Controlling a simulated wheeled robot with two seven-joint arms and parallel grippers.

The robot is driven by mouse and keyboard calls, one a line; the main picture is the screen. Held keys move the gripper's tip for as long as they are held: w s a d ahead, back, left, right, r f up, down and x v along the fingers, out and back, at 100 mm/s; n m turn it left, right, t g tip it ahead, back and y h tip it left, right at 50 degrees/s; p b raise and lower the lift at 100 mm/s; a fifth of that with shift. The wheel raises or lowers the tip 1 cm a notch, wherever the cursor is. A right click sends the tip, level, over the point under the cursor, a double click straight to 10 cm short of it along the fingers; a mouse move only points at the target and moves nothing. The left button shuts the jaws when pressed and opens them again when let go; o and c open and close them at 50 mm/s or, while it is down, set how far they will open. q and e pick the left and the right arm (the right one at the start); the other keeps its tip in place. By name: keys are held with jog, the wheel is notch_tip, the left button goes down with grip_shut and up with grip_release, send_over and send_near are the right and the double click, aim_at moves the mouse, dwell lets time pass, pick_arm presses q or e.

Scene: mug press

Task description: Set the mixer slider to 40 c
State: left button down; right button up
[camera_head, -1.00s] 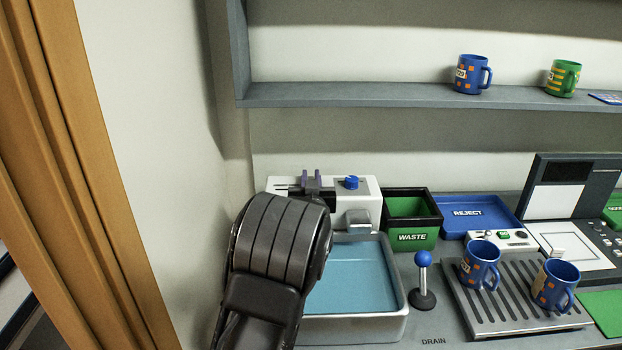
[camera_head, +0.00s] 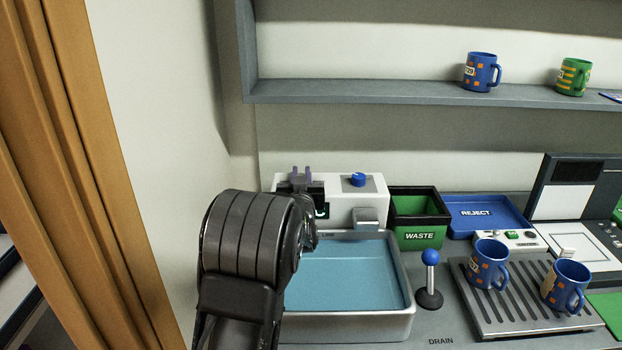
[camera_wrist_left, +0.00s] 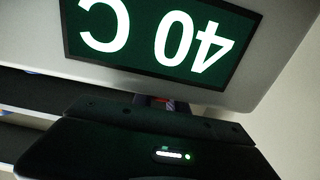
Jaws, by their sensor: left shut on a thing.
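The white mixer box (camera_head: 345,190) stands behind the sink basin, with a blue knob (camera_head: 357,180) on top. The slider itself is hidden by the fingers and hand. The mixer's display (camera_wrist_left: 155,38) reads "40 C", upside down in the left wrist view. In the head view only a small part of the display (camera_head: 322,210) shows beside my wrist. My right gripper is in neither view.
The basin (camera_head: 398,322) with blue water lies in front of the mixer. A green waste bin (camera_head: 418,238), a blue reject tray (camera_head: 500,214) and a blue-knobbed drain lever (camera_head: 430,275) are to its right. Two mugs stand on a drip rack (camera_head: 500,315). A wall is close on the left.

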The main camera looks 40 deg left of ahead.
pick_arm(q)
jog(key=shift+d, duration=0.1)
jog(key=c, duration=1.3)
grip_release()
jog(key=v, duration=0.7)
jog(key=shift+s+d, duration=0.25)
jog(key=shift+f, duration=0.1)
